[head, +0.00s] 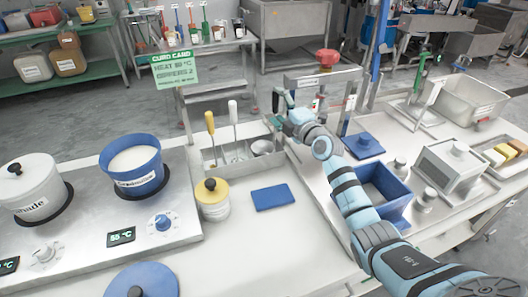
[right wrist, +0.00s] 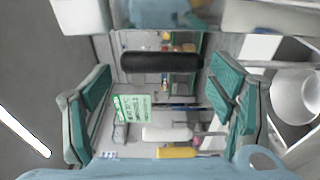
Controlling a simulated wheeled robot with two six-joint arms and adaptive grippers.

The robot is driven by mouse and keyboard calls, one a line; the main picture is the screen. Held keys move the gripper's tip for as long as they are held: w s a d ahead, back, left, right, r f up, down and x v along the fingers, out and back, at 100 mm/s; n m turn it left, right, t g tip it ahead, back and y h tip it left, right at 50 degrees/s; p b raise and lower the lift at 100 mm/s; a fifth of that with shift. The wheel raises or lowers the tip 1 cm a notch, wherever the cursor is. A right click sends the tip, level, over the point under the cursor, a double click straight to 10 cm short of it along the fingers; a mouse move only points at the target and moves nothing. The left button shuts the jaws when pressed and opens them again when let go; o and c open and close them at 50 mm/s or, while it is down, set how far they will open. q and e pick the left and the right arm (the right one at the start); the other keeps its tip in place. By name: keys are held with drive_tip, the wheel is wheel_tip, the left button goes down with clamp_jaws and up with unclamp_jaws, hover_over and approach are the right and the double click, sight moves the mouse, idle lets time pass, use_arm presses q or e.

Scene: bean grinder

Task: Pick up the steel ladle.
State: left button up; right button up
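My right gripper (head: 279,106) is open above the back right of the steel utensil holder (head: 217,160). In the right wrist view its two green-padded fingers (right wrist: 160,90) stand wide apart. A black handle (right wrist: 160,62) shows ahead between them, apart from both pads. It appears to be the steel ladle's handle, with a pale stem running to the right. A round steel bowl, probably the ladle's, sits in the holder's right part (head: 262,147) and shows at the right wrist view's edge (right wrist: 296,97). In the head view my gripper largely hides the handle. My left gripper is not in view.
A yellow-handled tool (head: 210,123) and a white-handled tool (head: 233,112) stand in the holder. A yellow-lidded jar (head: 212,198) and blue mat (head: 272,197) lie in front. A blue bin (head: 391,196) stands beside my right forearm. A green card (head: 175,70) stands behind.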

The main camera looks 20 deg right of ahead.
drive_tip(key=c, duration=0.9)
drive_tip(key=shift+r, duration=0.15)
